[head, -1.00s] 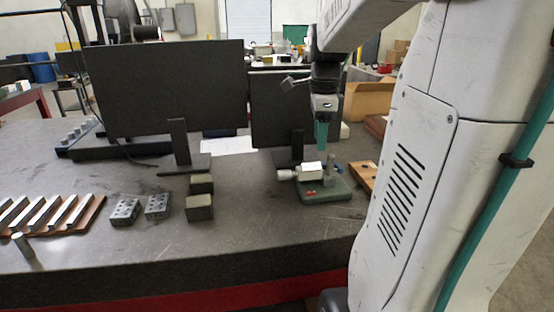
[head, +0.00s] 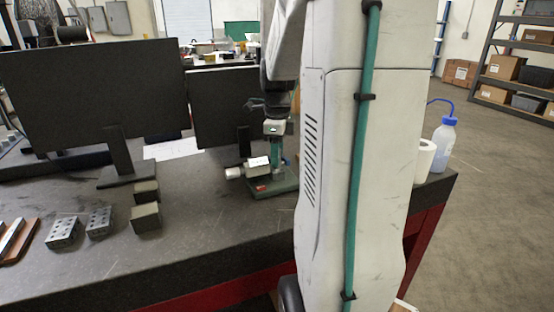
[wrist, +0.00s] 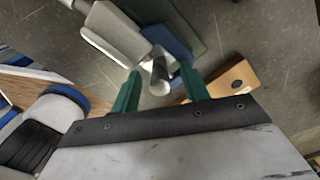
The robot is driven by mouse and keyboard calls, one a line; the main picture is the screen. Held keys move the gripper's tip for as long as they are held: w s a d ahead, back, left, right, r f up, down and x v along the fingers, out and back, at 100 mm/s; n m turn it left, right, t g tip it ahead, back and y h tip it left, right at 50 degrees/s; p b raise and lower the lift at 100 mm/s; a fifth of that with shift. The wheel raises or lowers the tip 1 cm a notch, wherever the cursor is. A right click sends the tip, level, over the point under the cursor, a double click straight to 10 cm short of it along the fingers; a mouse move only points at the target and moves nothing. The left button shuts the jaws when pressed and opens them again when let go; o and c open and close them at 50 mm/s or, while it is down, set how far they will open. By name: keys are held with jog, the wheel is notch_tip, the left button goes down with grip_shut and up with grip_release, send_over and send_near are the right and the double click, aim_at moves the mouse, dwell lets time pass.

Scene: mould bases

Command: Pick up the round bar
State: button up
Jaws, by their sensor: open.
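An upright, round metal bar (wrist: 159,76) shows in the wrist view, between and just beyond my two green fingertips. My gripper (wrist: 160,84) is open, one finger on each side of the bar's end, and I see no grip on it. In the head view my gripper (head: 276,158) points down over the green stand (head: 272,187) on the table. The bar is not clear there, behind or between my fingers.
A pale micrometer-like instrument (head: 256,168) lies right beside my gripper on the stand. Dark blocks (head: 146,217), drilled metal blocks (head: 64,232) and a monitor (head: 90,90) stand further left.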

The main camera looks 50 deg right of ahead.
grip_shut()
jog(key=shift+r, duration=0.15)
